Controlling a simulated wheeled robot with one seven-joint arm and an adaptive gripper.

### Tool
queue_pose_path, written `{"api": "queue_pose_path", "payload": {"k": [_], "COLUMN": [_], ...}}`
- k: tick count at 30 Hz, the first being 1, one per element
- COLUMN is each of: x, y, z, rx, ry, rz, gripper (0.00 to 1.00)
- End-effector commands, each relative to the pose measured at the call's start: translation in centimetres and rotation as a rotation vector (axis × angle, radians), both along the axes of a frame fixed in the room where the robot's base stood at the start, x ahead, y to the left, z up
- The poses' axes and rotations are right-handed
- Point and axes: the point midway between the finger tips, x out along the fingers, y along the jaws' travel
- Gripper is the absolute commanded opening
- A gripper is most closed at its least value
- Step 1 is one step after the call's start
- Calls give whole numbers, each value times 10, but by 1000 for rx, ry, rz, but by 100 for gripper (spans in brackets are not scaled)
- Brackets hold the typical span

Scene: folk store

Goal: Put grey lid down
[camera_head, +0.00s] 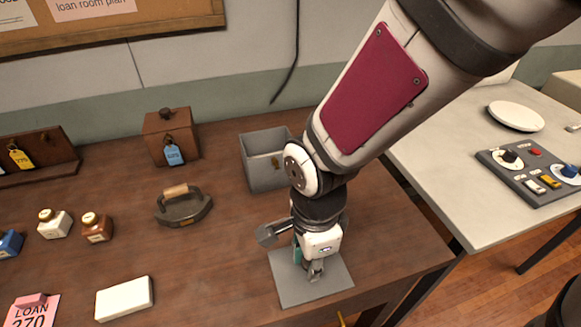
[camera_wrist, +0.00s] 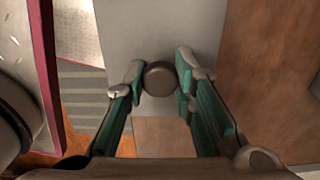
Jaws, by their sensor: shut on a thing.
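The grey lid (camera_head: 335,280) is a flat square plate near the table's front edge. My gripper (camera_head: 316,272) is over its middle, pointing down. In the wrist view the lid (camera_wrist: 165,28) lies beyond the fingertips, and its round dark knob (camera_wrist: 160,78) is between the two fingers of my gripper (camera_wrist: 161,82). The fingers are shut on this knob. The lid looks roughly level; I cannot tell whether its underside touches the table. An open grey box (camera_head: 268,179) stands behind it, partly hidden by my arm.
On the wooden table (camera_head: 225,255) are a white block (camera_head: 124,298), a dark handled iron-like tool (camera_head: 183,207), two small bottles (camera_head: 97,228) and a brown box with a blue tag (camera_head: 171,137). A pale table (camera_head: 440,170) stands at right. Bare wood lies left of the lid.

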Motion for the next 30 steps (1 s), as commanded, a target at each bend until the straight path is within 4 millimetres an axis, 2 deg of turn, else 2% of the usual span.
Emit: {"api": "queue_pose_path", "payload": {"k": [3,5,18,21,26,30], "x": [1,11,87,98,103,102], "y": [0,3,24,28,29,29], "z": [-3,-3,-10,-11,-14,-30], "rx": [1,0,-1,0,-1,-3], "ry": [-3,0,0,0,1,3], "rz": [1,-1,-2,-1,0,1], "gripper": [0,0,0,0,0,0]}}
